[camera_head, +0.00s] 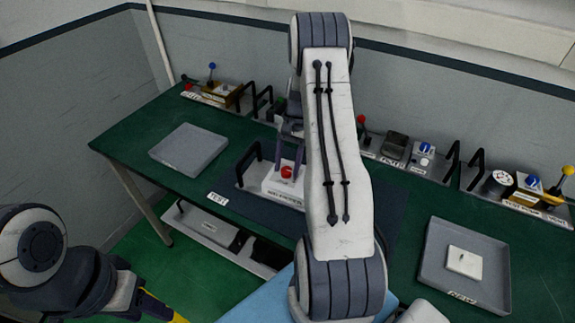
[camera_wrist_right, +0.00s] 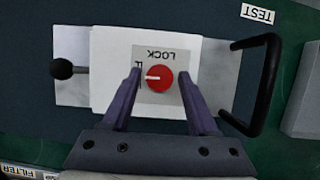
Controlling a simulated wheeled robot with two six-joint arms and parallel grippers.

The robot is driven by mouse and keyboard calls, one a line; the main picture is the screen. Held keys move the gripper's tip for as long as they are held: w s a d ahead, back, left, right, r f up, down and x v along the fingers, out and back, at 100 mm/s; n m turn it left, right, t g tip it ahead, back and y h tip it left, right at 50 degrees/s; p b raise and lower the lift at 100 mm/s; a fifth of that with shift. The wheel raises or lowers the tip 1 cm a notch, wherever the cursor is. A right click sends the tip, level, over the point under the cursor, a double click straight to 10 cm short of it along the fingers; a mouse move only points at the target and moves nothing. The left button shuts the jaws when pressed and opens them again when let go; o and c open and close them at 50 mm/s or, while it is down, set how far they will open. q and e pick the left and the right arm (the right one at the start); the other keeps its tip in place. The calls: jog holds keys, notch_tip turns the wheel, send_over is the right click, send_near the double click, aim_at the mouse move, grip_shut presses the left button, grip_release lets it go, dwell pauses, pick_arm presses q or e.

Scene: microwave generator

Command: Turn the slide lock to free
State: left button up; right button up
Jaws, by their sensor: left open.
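The slide lock is a round red knob (camera_wrist_right: 159,78) on a white module (camera_wrist_right: 110,55); both also show in the head view, the knob (camera_head: 286,172) and the module (camera_head: 270,185). The knob's white pointer line points left in the wrist view, toward a label partly hidden by a finger. The word LOCK reads upside down above the knob. My right gripper (camera_wrist_right: 161,76) has its fingers apart, one on each side of the knob, with small gaps visible. My left gripper (camera_head: 135,300) is low at the left, away from the bench, and open.
An empty grey tray (camera_head: 190,149) is at the left of the green bench. A grey tray marked NEW (camera_head: 435,270) holds a white plate (camera_head: 464,262) at the right. Black handles, knobs and levers line the back. A black handle (camera_wrist_right: 265,85) stands beside the module.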

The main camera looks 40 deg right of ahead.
dwell(0.3)
jog(key=shift+d+r, duration=0.15)
jog(key=shift+r, duration=0.05)
jog(key=b+v, duration=0.2)
jog(key=v, duration=0.8)
jog(key=shift+b, duration=0.3)
jog(key=s+a+r+n+h, duration=0.1)
jog(key=a+r+n, duration=0.15)
jog(key=a, duration=0.65)
jog(key=s+a+r+n+h, duration=0.15)
jog(key=a+n, duration=0.25)
jog(key=a, duration=0.5)
jog(key=s+a+r+n, duration=0.1)
jog(key=a+r+n, duration=0.15)
jog(key=a, duration=0.65)
jog(key=s+a+n+t, duration=0.1)
jog(key=s+a+n, duration=0.4)
jog(key=s, duration=0.5)
jog(key=s+a+f+n+t, duration=0.1)
jog(key=s+a+n, duration=0.5)
jog(key=s, duration=0.4)
jog(key=shift+a+f, duration=0.15)
jog(key=shift+f, duration=0.15)
